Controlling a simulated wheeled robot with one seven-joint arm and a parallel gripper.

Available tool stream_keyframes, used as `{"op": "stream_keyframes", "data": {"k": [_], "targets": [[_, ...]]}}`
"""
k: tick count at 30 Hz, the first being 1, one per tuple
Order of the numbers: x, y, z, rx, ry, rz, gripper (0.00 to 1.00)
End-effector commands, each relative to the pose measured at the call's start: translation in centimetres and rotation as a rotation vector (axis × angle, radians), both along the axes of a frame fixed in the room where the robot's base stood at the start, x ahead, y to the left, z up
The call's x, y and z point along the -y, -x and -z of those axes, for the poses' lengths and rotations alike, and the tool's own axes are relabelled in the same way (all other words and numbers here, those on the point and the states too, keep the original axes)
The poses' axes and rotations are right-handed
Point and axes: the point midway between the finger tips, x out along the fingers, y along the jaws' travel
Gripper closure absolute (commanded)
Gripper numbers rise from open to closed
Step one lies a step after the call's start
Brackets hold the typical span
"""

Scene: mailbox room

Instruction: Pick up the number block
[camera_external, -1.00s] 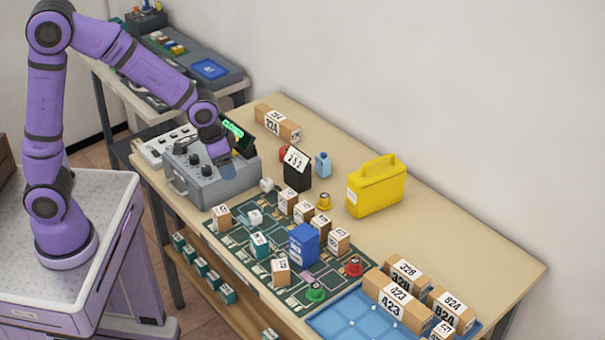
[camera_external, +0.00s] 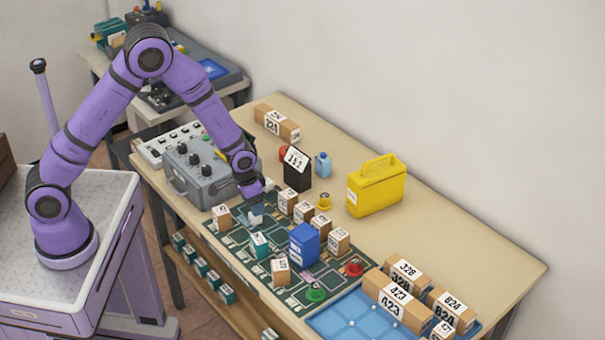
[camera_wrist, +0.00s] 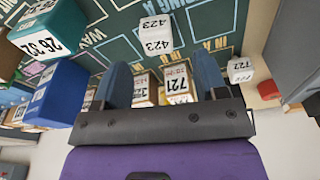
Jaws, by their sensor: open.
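Several number blocks stand on the green circuit-pattern mat (camera_external: 222,242). A white block (camera_external: 257,216) sits just below my gripper (camera_external: 262,198), which hangs over the mat's far left part. In the wrist view, a white block marked 423 (camera_wrist: 156,38) lies beyond the fingertips, roughly centred between them. My gripper (camera_wrist: 163,70) is open there, with nothing held. A tan block marked 721 (camera_wrist: 178,84) and another tan block (camera_wrist: 143,88) show between the fingers, farther down the picture. A second white block (camera_wrist: 240,69) is right of the right finger.
A dark blue box (camera_external: 304,244) stands on the mat among tan blocks. A grey knobbed console (camera_external: 200,175) is left of the gripper, a black sign box (camera_external: 297,172) behind it. A yellow case (camera_external: 376,188) and blue tray (camera_external: 350,318) are rightward. The table's back right is clear.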

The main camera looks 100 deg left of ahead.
Motion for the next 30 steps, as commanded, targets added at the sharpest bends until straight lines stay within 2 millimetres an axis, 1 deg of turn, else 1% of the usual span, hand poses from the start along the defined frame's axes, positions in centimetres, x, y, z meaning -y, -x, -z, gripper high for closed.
{"op": "stream_keyframes", "data": {"k": [1, 3, 8, 11, 15, 18, 21, 28, 29, 30], "targets": [[0.0, 0.0, 0.7, -0.002, 0.001, 0.000, 0.34], [-0.1, -0.1, 1.2, 0.000, 0.000, 0.000, 0.34], [-0.1, -0.2, 2.0, -0.002, 0.001, 0.000, 0.34], [0.0, -0.2, 3.1, -0.002, 0.001, 0.000, 0.34], [0.0, -0.3, 5.2, -0.002, 0.001, 0.000, 0.34], [-0.1, -0.5, 6.2, -0.001, 0.001, 0.000, 0.34], [-0.1, -0.6, 6.7, -0.001, 0.001, 0.000, 0.34], [-0.2, -0.6, 6.8, 0.000, 0.000, 0.000, 0.34], [-0.2, -0.6, 6.8, 0.000, 0.000, 0.000, 0.36], [-0.2, -0.6, 6.8, 0.000, 0.000, 0.000, 0.46]]}}
